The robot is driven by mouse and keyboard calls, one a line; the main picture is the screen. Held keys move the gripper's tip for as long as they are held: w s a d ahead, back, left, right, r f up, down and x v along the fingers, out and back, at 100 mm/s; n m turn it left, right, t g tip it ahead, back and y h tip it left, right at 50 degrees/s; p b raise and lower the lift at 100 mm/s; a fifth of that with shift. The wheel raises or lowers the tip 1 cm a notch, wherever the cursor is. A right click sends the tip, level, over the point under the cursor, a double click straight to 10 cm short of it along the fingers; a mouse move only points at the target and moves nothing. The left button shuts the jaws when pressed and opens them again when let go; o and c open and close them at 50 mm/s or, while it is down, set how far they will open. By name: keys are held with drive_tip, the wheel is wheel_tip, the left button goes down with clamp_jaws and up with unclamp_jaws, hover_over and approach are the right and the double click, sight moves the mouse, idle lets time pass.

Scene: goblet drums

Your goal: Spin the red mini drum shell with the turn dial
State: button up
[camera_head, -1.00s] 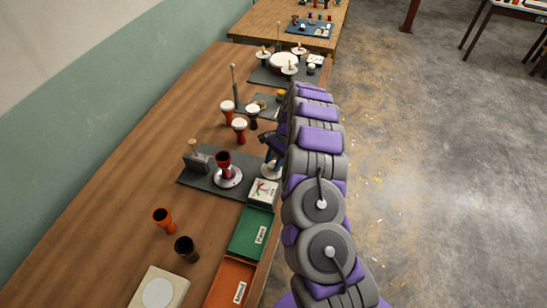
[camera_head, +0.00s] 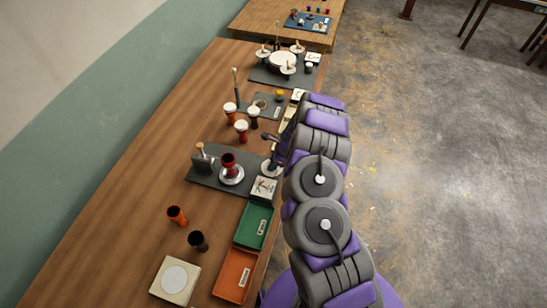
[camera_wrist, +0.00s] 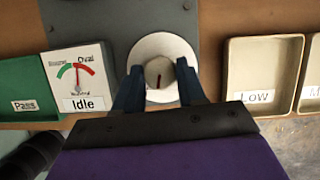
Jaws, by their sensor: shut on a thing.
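The red mini drum shell (camera_head: 229,160) stands upright on a round white turntable (camera_head: 233,178) on a dark grey base plate (camera_head: 210,184). The turn dial is a grey knob with a red mark (camera_wrist: 158,70) on a white disc (camera_wrist: 163,43), at the plate's right edge. In the wrist view my gripper (camera_wrist: 160,82) is shut on the knob, one blue finger on each side. In the head view the knob is mostly hidden by my arm. A gauge card (camera_wrist: 81,82) left of the dial reads "Idle", its red needle pointing nearly straight up.
A green tray (camera_head: 253,226) labelled Pass and an orange tray (camera_head: 235,274) lie in front of the plate. Orange (camera_head: 176,215) and black (camera_head: 198,241) drum shells stand to the left. Pale trays, one marked Low (camera_wrist: 258,72), lie right of the dial in the wrist view.

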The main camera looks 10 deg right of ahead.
drive_tip(key=m, duration=0.2)
drive_tip(key=m+t+h+p, duration=0.1)
drive_tip(key=m, duration=0.2)
drive_tip(key=shift+a+r+t, duration=0.1)
drive_tip(key=shift+a+t, duration=0.05)
drive_tip(key=shift+t, duration=0.15)
drive_tip(key=shift+m+h, duration=0.4)
drive_tip(key=shift+m, duration=0.6)
drive_tip(key=o, duration=1)
drive_tip(key=p+v, duration=0.2)
drive_tip(key=v, duration=1.5)
drive_tip(key=shift+s+p, duration=0.3)
drive_tip(key=shift+p, duration=0.1)
drive_tip(key=shift+a, duration=0.15)
